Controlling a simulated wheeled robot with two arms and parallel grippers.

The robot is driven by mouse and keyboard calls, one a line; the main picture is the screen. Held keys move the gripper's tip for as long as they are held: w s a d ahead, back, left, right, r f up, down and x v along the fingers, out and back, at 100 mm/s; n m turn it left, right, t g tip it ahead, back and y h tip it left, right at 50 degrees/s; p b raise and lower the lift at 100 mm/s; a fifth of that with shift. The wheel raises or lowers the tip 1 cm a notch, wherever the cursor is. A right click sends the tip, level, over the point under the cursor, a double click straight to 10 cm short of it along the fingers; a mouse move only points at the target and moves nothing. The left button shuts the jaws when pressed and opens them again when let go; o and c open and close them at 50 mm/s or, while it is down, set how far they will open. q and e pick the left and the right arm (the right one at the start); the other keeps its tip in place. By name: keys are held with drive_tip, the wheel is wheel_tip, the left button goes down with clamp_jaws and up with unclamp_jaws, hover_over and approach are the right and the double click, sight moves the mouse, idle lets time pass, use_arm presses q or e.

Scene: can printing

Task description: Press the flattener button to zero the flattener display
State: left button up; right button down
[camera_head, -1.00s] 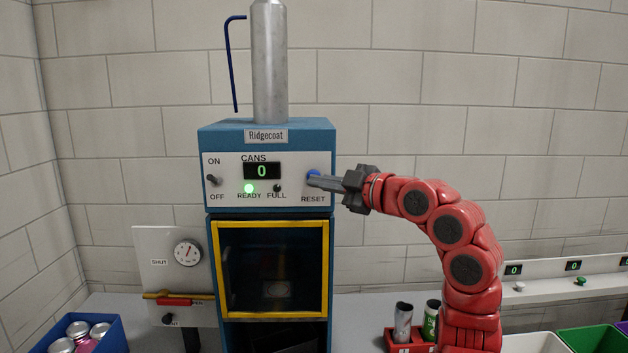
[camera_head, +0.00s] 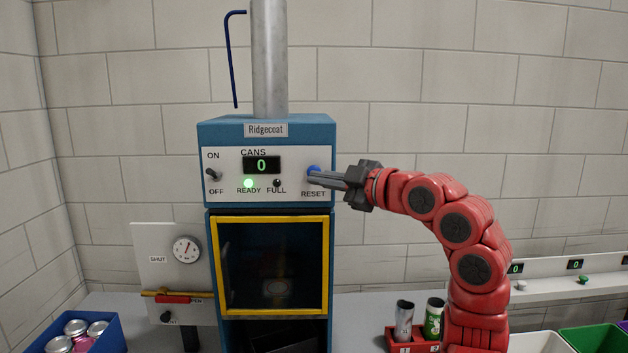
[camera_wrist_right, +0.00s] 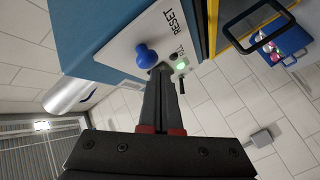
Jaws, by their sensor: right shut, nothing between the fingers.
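A blue machine labelled Ridgecoat (camera_head: 266,130) has a white front panel with a CANS display (camera_head: 262,165) reading 0. A blue round button (camera_head: 314,169) sits at the panel's right, above the word RESET. My right gripper (camera_head: 313,178) is shut and empty, pointing left at the panel with its tips just below the button. In the right wrist view the blue button (camera_wrist_right: 147,53) stands clear beside the shut fingertips (camera_wrist_right: 160,72); I cannot tell whether they touch the panel. No label reading flattener shows. My left gripper is not in view.
A ledge at right carries small displays (camera_head: 575,264) reading 0, with a green button (camera_head: 582,280) and a pale one (camera_head: 520,285). Below stand a red can holder (camera_head: 408,347), a white bin and a green bin (camera_head: 592,340). A blue box (camera_head: 112,338) of cans is at lower left.

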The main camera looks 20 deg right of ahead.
drive_tip(key=shift+s+a, duration=0.1)
drive_tip(key=shift+s, duration=0.2)
drive_tip(key=s+b, duration=0.2)
drive_tip(key=s+a+b, duration=0.1)
drive_tip(key=s+b, duration=0.1)
drive_tip(key=s, duration=0.1)
drive_tip(key=shift+a+b, duration=0.2)
drive_tip(key=shift+b, duration=0.2)
idle(0.6)
